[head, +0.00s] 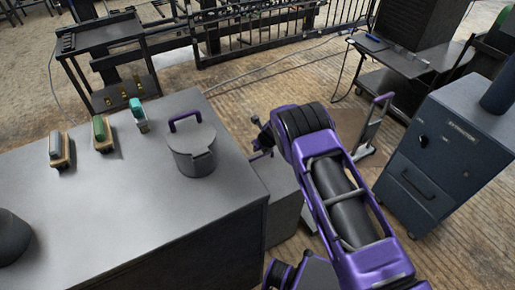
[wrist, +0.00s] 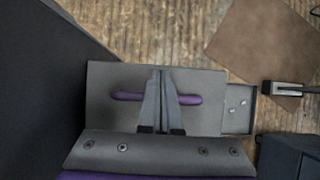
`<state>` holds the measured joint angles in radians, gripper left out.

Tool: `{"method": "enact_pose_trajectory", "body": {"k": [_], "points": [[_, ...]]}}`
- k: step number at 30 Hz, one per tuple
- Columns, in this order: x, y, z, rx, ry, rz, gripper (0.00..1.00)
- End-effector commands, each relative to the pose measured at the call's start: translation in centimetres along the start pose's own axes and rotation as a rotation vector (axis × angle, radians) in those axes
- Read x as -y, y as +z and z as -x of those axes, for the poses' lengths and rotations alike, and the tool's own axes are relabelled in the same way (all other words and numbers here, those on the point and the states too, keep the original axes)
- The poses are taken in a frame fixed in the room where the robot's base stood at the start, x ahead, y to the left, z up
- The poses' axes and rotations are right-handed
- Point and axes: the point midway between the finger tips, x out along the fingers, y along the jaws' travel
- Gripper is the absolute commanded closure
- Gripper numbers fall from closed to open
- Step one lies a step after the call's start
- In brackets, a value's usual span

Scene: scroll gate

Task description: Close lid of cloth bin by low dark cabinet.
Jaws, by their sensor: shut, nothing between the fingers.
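The cloth bin (head: 283,203) is a grey box on the floor against the right side of the dark cabinet (head: 215,245); my arm partly covers it in the head view. In the wrist view its flat grey lid panel (wrist: 105,75) carries a purple bar handle (wrist: 125,96). My gripper (wrist: 162,74) is shut and empty, its fingers crossing the middle of the handle in the picture. I cannot tell whether they touch the lid, or whether the lid is fully down. In the head view my fingers are not clear.
A grey pot with a purple handle (head: 193,150) and several brushes (head: 102,133) stand on the cabinet top. A blue-grey extractor unit (head: 440,160) stands at right. A purple-handled trolley (head: 372,130) stands beyond my arm. A brown mat (wrist: 262,45) lies on the wooden floor.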

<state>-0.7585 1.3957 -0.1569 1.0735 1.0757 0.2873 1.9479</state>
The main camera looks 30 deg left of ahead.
Motion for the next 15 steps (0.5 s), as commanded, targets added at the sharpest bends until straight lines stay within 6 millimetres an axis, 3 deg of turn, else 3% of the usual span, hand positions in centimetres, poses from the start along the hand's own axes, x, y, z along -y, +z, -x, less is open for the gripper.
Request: {"method": "enact_pose_trajectory", "body": {"k": [9, 15], "points": [[0.1, 0.0, 0.3, 0.000, 0.000, -0.001, 1.00], [0.1, 0.2, 2.6, 0.001, 0.000, -0.005, 1.00]]}}
